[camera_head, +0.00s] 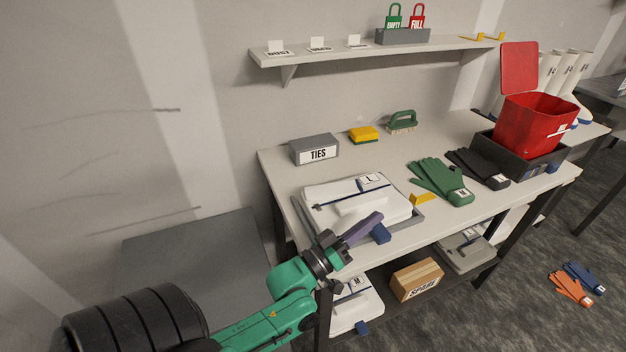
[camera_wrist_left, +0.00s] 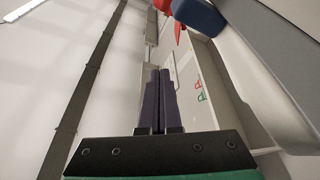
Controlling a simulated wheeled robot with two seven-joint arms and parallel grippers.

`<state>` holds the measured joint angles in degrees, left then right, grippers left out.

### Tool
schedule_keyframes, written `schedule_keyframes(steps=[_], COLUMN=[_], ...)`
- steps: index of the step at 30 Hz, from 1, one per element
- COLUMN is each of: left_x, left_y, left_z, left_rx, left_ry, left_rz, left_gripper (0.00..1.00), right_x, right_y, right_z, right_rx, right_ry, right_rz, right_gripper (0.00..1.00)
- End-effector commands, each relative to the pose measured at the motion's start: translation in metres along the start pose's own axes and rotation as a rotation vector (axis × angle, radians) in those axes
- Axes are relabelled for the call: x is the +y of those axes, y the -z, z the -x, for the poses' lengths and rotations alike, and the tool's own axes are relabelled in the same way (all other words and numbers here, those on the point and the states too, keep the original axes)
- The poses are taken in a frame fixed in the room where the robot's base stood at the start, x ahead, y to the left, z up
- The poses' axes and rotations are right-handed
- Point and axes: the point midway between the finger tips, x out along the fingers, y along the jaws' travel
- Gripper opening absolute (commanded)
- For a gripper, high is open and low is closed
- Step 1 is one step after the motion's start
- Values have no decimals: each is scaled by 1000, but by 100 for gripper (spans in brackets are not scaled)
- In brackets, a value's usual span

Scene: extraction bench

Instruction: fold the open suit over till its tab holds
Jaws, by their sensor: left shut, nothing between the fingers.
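The white suit (camera_head: 335,192) lies in a grey tray (camera_head: 418,217) at the bench's left front, with an L label and a dark line across its upper face. The frames do not show clearly how far it is folded over. A blue tab (camera_head: 381,234) sits at the tray's front side; a blue piece also shows in the left wrist view (camera_wrist_left: 200,18). My left gripper (camera_head: 377,217) is shut and empty, its purple fingers beside the blue tab at the tray's front; contact cannot be told. Its shut fingers show in the left wrist view (camera_wrist_left: 159,75). My right gripper is out of view.
Green gloves (camera_head: 440,182) and black gloves (camera_head: 480,167) lie right of the tray. A TIES box (camera_head: 315,150), yellow sponge (camera_head: 364,134) and green brush (camera_head: 402,122) stand behind it. A red bin (camera_head: 530,128) is at the right. A lower shelf holds a SPARE box (camera_head: 417,280).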

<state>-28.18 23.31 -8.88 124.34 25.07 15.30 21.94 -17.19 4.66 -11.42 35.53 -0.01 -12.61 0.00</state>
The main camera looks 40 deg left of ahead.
Motion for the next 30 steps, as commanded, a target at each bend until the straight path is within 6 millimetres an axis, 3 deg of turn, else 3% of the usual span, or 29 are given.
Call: schedule_keyframes(steps=[18,22,30], left_x=[-1,0,0], left_y=[-2,-1,0], left_z=[120,130,131], left_rx=[-5,-2,-1], left_ry=[1,-1,-2], left_rz=[0,1,0], left_gripper=[0,0,0], right_x=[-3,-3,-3], right_y=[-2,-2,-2], right_z=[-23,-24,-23], right_rx=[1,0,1], right_ry=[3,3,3], right_rz=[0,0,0], right_gripper=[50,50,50])
